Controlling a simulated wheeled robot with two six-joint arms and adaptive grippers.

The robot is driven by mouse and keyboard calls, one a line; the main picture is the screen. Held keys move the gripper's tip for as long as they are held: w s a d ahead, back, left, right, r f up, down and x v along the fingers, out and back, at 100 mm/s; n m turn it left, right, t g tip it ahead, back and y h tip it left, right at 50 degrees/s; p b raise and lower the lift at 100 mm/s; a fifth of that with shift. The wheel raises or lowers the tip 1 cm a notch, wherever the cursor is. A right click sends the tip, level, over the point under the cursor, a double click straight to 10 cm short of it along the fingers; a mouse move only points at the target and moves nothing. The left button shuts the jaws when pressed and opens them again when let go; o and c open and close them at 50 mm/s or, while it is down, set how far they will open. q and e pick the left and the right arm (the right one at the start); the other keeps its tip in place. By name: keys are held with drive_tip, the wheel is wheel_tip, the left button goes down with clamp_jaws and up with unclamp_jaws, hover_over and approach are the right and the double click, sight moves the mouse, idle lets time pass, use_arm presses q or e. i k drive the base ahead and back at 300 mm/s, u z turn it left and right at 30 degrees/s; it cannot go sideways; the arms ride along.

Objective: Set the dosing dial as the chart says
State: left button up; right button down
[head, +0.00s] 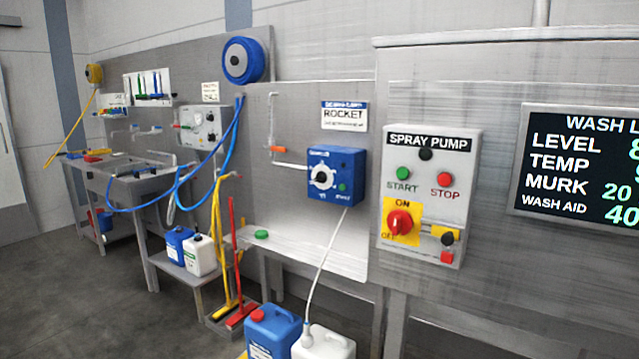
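The blue dosing unit (336,174) is mounted on the grey metal wall near the middle of the head view. Its round dosing dial (322,177) has a dark centre knob on a white scale; the setting is too small to read. A green button sits at its lower right. A white hose (327,262) runs from the unit down to a white canister (323,343). A sign above the unit (344,116) reads ROCKET, with smaller text that is unreadable. No dosing chart is legible. Neither of my grippers is in view.
A spray pump box (428,195) with START, STOP and a red ON/OFF switch (400,222) is right of the unit. A wash display (577,165) is at far right. A blue canister (272,332), brooms (236,262) and a metal shelf (310,250) stand below. Floor at left is clear.

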sight(321, 178)
drive_tip(key=u, duration=0.4)
drive_tip(key=i, duration=1.1)
drive_tip(key=z, duration=0.25)
